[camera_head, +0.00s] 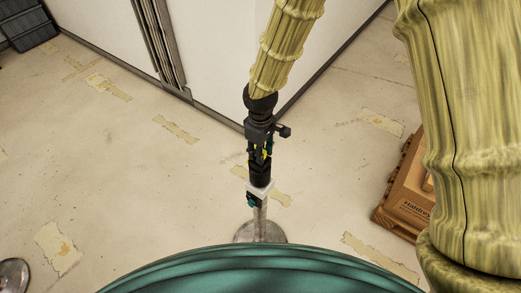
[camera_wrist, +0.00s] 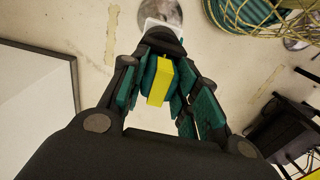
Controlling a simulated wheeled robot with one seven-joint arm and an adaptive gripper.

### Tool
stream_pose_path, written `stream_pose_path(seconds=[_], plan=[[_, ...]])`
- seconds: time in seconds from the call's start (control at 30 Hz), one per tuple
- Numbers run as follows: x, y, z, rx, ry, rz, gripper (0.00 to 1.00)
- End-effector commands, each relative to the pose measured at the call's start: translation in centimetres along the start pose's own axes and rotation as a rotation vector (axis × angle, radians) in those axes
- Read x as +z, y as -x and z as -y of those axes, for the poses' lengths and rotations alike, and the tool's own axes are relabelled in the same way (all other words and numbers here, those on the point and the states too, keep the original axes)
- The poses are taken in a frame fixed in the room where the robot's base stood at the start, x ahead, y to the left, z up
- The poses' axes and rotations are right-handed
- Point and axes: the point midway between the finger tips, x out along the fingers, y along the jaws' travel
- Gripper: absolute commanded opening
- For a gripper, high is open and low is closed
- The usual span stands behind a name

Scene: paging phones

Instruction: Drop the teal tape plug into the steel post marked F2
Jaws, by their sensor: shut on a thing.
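My gripper (camera_head: 263,153) points down over a steel post (camera_head: 261,222) with a black head (camera_head: 260,175). It is shut on a teal and yellow block, the tape plug, whose yellow face (camera_wrist: 160,82) shows between the teal finger pads in the wrist view. The black post head (camera_wrist: 163,42) shows just beyond the plug. The fingers mostly hide the plug in the head view; I cannot tell whether it touches the head. A white plate (camera_head: 258,190) and a small teal piece (camera_head: 251,201) are on the post below. No F2 mark is readable.
The post's round base (camera_head: 244,235) stands on the pale, patched floor. A wooden crate (camera_head: 408,195) is at the right, and another round base (camera_head: 12,275) is at the lower left. White wall panels (camera_head: 215,55) stand behind.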

Motion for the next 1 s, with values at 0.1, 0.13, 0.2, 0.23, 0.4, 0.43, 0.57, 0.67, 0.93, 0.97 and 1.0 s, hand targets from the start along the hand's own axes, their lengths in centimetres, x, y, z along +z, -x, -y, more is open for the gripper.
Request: stream_pose_path(seconds=[0.1,0.13,0.2,0.23,0.4,0.43,0.57,0.67,0.93,0.97,1.0], plan=[[0.0,0.0,0.0,0.000,0.000,0.000,0.40],[0.0,0.0,0.0,0.000,0.000,0.000,0.40],[0.0,0.0,0.0,0.000,0.000,0.000,0.40],[0.0,0.0,0.0,0.000,0.000,0.000,0.40],[0.0,0.1,0.0,0.000,0.000,0.000,0.40],[0.0,0.1,0.0,0.000,0.000,0.000,0.40],[0.0,0.8,0.0,0.000,0.000,-0.001,0.40],[0.0,1.4,0.0,0.000,0.000,-0.001,0.40],[0.0,3.0,0.0,0.000,-0.001,-0.001,0.40],[0.0,3.2,0.0,0.000,-0.001,-0.001,0.40],[0.0,3.4,0.0,0.000,-0.001,-0.001,0.40]])
